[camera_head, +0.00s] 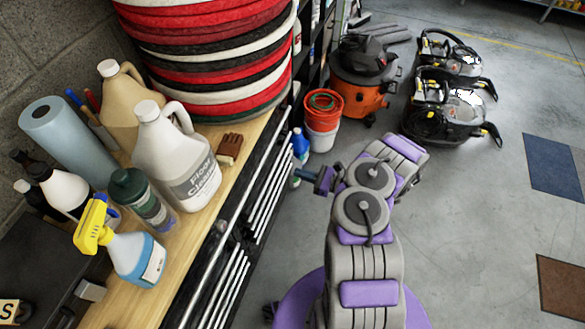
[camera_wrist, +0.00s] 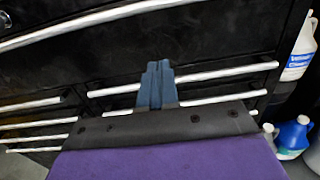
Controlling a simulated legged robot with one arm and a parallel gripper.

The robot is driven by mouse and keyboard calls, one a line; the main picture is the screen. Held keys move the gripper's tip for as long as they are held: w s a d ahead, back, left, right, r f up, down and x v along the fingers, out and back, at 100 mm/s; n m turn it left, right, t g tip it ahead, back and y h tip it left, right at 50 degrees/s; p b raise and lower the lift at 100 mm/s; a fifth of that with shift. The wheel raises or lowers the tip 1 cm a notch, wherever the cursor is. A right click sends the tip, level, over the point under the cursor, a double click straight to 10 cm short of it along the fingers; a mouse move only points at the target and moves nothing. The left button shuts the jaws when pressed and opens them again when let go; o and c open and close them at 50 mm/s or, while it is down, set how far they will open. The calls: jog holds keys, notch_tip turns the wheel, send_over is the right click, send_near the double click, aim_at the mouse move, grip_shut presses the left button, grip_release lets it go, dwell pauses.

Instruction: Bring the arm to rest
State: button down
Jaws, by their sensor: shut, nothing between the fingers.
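My arm (camera_head: 365,240), purple and grey, is folded in front of the tool cabinet in the head view. My gripper (camera_head: 312,177) points left toward the cabinet's drawer side and is empty. In the wrist view my gripper (camera_wrist: 155,72) shows its blue fingers closed together, in front of the dark drawers (camera_wrist: 190,45) with silver handles. I cannot tell the exact gap between the fingertips and the drawers.
Buckets (camera_head: 322,125), an orange vacuum (camera_head: 362,90) and black machines (camera_head: 450,105) stand behind.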

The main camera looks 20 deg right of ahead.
jog(key=a+r+n+g+y, duration=0.4)
jog(key=a+r+n+g, duration=0.35)
jog(key=a+r, duration=0.65)
jog(key=s+a+r+n+g+h, duration=0.1)
jog(key=s+a+r+n+g, duration=0.25)
jog(key=r, duration=0.35)
jog(key=s+a+r+n+g+h, duration=0.1)
jog(key=s+a+r+n+g, duration=0.15)
jog(key=s+r+n, duration=0.3)
jog(key=s+r+n+g+h, duration=0.2)
jog(key=s+r+n+h, duration=0.15)
jog(key=s, duration=0.35)
jog(key=s+r+n+g+h, duration=0.2)
jog(key=s+r+h, duration=0.15)
jog(key=s, duration=0.35)
jog(key=s+d+r+n+t+h, duration=0.1)
jog(key=s+d+n+t+h, duration=0.2)
jog(key=s+d+h, duration=0.6)
jog(key=s+d+t, duration=0.1)
jog(key=s+d, duration=0.1)
jog(key=s, duration=0.1)
jog(key=shift+s+d+r+n, duration=0.15)
jog(key=shift+d+r+n, duration=0.1)
jog(key=shift+n, duration=0.15)
